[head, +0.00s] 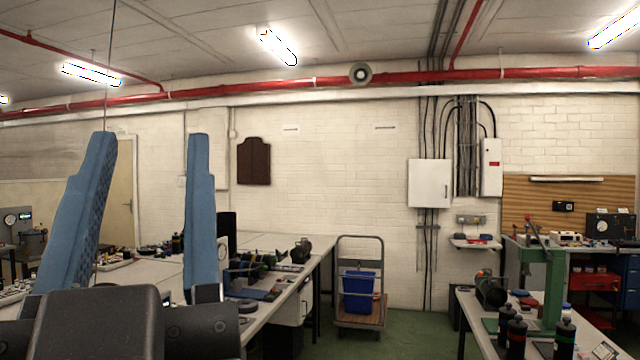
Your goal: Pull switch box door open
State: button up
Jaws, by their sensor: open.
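A white wall box (429,183) with a flat front door hangs on the brick wall right of centre, and its door looks shut. A smaller, narrower white box (491,167) with a red label hangs to its right, also closed. I cannot tell for sure which one is the switch box. My gripper (150,140) is in the left foreground. Its two blue fingers point upward and stand wide apart with nothing between them. Both boxes are far beyond it, to the right.
A long workbench (318,243) with tools runs along the left. A trolley (360,324) with a blue bin (360,292) stands by the wall. A right bench holds a green press (545,275) and bottles. Green floor (405,335) is open between them.

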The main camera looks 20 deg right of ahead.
aim_at(429, 181)
jog(key=z, duration=1.25)
jog(key=i+u, duration=0.2)
jog(key=u, duration=0.15)
jog(key=i+u, duration=0.1)
jog(key=i, duration=1.4)
jog(key=i+j+z, duration=0.1)
jog(key=i, duration=1.45)
jog(key=i+u, duration=0.1)
jog(key=i, duration=1.5)
jog(key=i+z, duration=0.3)
jog(key=i, duration=0.45)
jog(key=i+z, duration=0.25)
jog(key=i, duration=0.55)
jog(key=i+z, duration=0.25)
jog(key=i, duration=0.55)
jog(key=i+j+z, duration=0.1)
jog(key=i+z, duration=0.2)
jog(key=i, duration=1.35)
jog(key=i+l+u, duration=0.1)
jog(key=i, duration=0.7)
